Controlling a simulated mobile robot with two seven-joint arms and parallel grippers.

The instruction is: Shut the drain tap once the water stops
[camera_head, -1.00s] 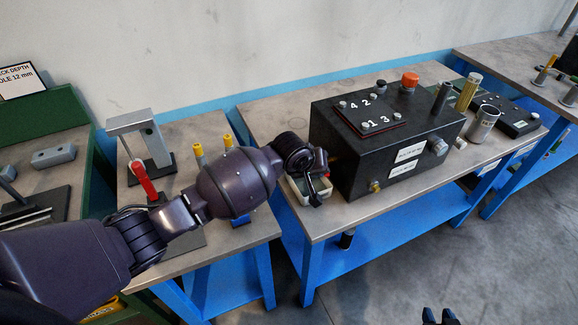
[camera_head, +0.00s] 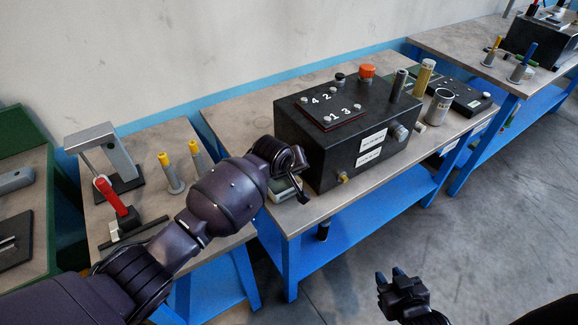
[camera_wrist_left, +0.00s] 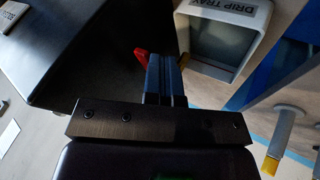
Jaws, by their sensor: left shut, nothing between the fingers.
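The black box (camera_head: 335,135) stands on the middle bench. In the left wrist view a small red lever (camera_wrist_left: 141,55) and a bit of brass (camera_wrist_left: 184,60) show beside it, probably parts of the drain tap; my fingers partly hide them. The white drip tray (camera_wrist_left: 262,50) lies beside these; it also shows in the head view (camera_head: 285,190), partly behind my arm. My left gripper (camera_wrist_left: 166,75) is shut and empty, its fingertips close to the red lever; I cannot tell if they touch. My right gripper (camera_head: 391,274) is open and empty over the floor. No water is discernible.
A brass fitting (camera_head: 342,178) sticks out of the box's front. A metal cup (camera_head: 438,107) and a yellowish cylinder (camera_head: 423,78) stand right of the box. A red-handled clamp (camera_head: 112,198) and yellow-topped pins (camera_head: 170,172) stand on the left bench. The floor at right is clear.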

